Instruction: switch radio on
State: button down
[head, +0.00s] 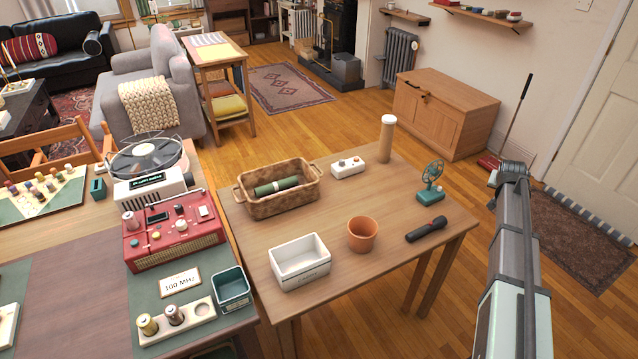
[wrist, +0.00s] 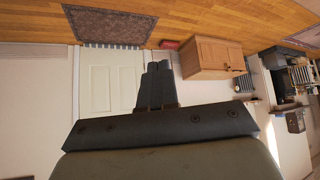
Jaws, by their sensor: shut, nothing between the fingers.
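The red radio (head: 172,240) stands on the left table in the head view, with knobs, buttons and a small dark display on its sloping top. I cannot read from its display whether it is on. A card reading "100 MHz" (head: 180,281) lies in front of it. My arm is at the right edge of the head view, beyond the right table and far from the radio. My gripper (wrist: 157,84) shows in the wrist view with its fingers together and nothing between them. The wrist view shows a door and a wooden cabinet, not the radio.
A turntable (head: 148,160) stands just behind the radio. A teal box (head: 232,288) and a wooden holder with spools (head: 178,322) are in front. On the right table are a basket (head: 280,204), white box (head: 300,262), terracotta pot (head: 362,234), microphone (head: 426,229) and small fan (head: 431,184).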

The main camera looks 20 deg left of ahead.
jog(key=w+a+r+t, duration=0.1)
jog(key=w+a+r, duration=0.6)
jog(key=r, duration=0.4)
jog(key=s+a+r+n+g+y, duration=0.1)
jog(key=s+a+n+g+y, duration=0.15)
jog(key=a, duration=1.65)
jog(key=s+a+r+n+g+y, duration=0.1)
jog(key=s+a+n, duration=0.25)
jog(key=a, duration=1.55)
notch_tip(320, 180, up, 5)
jog(key=n+g, duration=0.5)
jog(key=n, duration=0.1)
send_over(202, 207)
jog(key=shift+s+h, duration=0.1)
jog(key=shift+h, duration=0.35)
jog(key=shift+d, duration=0.1)
notch_tip(202, 207, down, 14)
